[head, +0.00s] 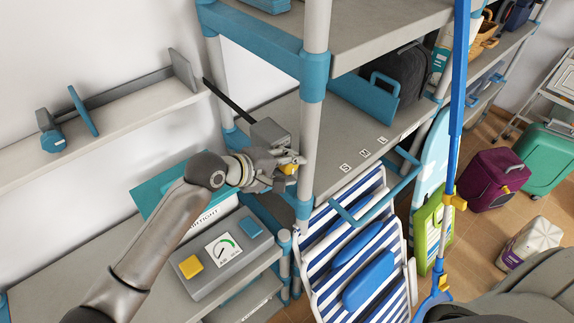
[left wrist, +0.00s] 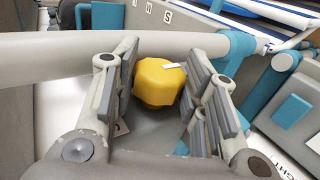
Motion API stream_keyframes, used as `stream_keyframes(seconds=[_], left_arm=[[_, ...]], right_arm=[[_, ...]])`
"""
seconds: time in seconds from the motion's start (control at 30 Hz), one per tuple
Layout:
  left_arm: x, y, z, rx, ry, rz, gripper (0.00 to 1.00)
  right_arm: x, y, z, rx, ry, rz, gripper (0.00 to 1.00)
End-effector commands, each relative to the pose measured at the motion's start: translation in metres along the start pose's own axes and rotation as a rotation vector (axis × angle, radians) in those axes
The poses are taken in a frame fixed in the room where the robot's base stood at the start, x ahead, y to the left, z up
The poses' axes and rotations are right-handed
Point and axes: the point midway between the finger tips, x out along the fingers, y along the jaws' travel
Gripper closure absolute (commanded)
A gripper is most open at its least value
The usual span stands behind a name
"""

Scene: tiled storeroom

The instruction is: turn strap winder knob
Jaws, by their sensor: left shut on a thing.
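The yellow strap winder knob (left wrist: 158,82) sits between the two finger pads of my left gripper (left wrist: 163,95) in the left wrist view. It has a faceted rim and a white mark on its top. In the head view only a small yellow part of the knob (head: 290,169) shows beyond the fingers of my left gripper (head: 279,171), beside the grey shelf post. The gripper is shut on the knob. The grey winder box (head: 270,134) is just above, with a dark strap running up left to the wall shelf. My right gripper is not in view.
The grey shelf post (head: 311,130) stands close to my left gripper. Below it are a control box (head: 222,254) with a dial and a teal carton (head: 169,187). Striped folding chairs (head: 350,240) lean to the right. A wall shelf (head: 100,125) is at left.

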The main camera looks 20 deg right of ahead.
Motion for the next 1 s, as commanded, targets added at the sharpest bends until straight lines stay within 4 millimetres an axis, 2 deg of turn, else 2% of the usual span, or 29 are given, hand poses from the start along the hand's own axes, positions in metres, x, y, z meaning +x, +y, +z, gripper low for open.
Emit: stream_keyframes(seconds=[0.53,0.57,0.63,1.0], left_arm=[[0.0003,-0.0009,0.0002,0.0,-0.001,-0.03,0.83],[0.0003,-0.0009,0.0002,0.0,-0.001,-0.03,0.58],[0.0003,-0.0008,0.0002,0.0,-0.001,-0.03,0.5],[-0.0025,0.0001,-0.0002,0.0,0.0,-0.027,0.5]], right_arm=[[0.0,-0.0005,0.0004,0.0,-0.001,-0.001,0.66],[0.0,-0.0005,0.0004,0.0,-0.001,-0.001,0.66],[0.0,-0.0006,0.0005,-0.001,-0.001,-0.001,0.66],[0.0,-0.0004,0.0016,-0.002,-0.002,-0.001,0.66]])
